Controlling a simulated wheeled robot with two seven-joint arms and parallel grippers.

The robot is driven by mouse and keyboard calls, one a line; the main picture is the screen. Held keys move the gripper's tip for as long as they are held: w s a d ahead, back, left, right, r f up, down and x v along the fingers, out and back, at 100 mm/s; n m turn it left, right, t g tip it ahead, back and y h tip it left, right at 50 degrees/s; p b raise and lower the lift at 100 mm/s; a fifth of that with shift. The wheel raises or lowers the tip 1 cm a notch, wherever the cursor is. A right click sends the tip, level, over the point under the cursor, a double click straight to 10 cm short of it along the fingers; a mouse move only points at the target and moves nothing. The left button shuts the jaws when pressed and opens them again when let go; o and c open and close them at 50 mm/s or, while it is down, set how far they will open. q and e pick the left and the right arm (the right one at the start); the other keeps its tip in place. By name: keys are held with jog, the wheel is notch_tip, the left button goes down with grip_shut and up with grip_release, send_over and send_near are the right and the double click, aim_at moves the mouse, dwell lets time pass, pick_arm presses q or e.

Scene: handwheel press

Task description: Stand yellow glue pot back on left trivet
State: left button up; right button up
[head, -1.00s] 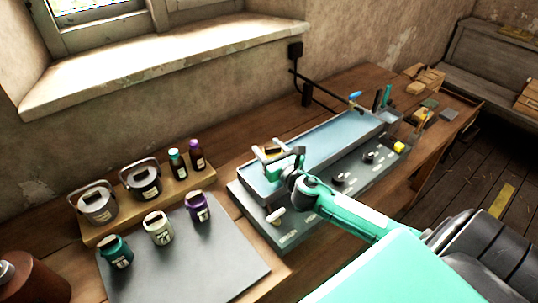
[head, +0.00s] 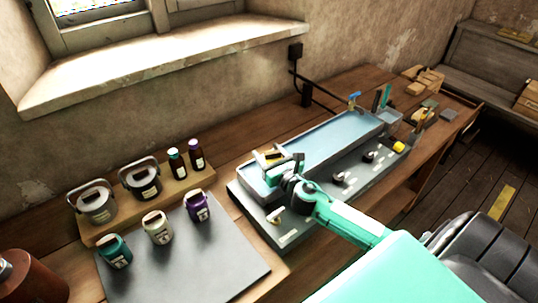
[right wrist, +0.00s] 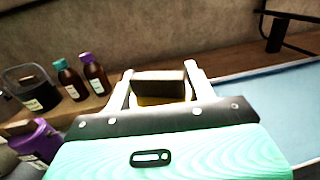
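My right gripper (head: 272,158) is over the left end of the blue-lined trough. Its two pale fingers flank a dark-topped yellow block (right wrist: 158,86), which also shows in the head view (head: 269,157). The fingers appear closed on it. I cannot tell whether this block is the glue pot. A small yellow thing (head: 399,147) sits at the right end of the grey panel. Two bail-handled pots, one grey (head: 97,206) and one dark (head: 144,182), stand on a wooden shelf at the left. No trivet is clearly recognisable. My left gripper is out of view.
Teal (head: 117,252), cream (head: 158,229) and purple (head: 198,207) jars stand on a grey mat (head: 215,268), whose front part is clear. Two dark bottles (head: 177,163) stand on the shelf. The trough (head: 330,145) lies behind the knobbed grey panel (head: 352,183).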

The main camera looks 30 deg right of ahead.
jog(key=o, duration=0.4)
jog(key=shift+s+a+f, duration=0.15)
jog(key=shift+s+f, duration=0.05)
jog(key=shift+f, duration=0.75)
jog(key=shift+r, duration=0.35)
jog(key=shift+w+r+p, duration=0.1)
jog(key=shift+r+p, duration=0.3)
jog(key=shift+p, duration=0.2)
jog(key=shift+s+f+b, duration=0.45)
jog(key=shift+s+b, duration=0.05)
jog(key=shift+s, duration=0.05)
jog(key=s, duration=0.3)
jog(key=s+b, duration=0.1)
jog(key=s, duration=0.2)
jog(key=s+r+b, duration=0.1)
jog(key=s, duration=0.2)
jog(key=shift+a, duration=0.15)
jog(key=shift+s+r, duration=0.2)
jog(key=shift+s, duration=0.6)
jog(key=shift+s+f, duration=0.1)
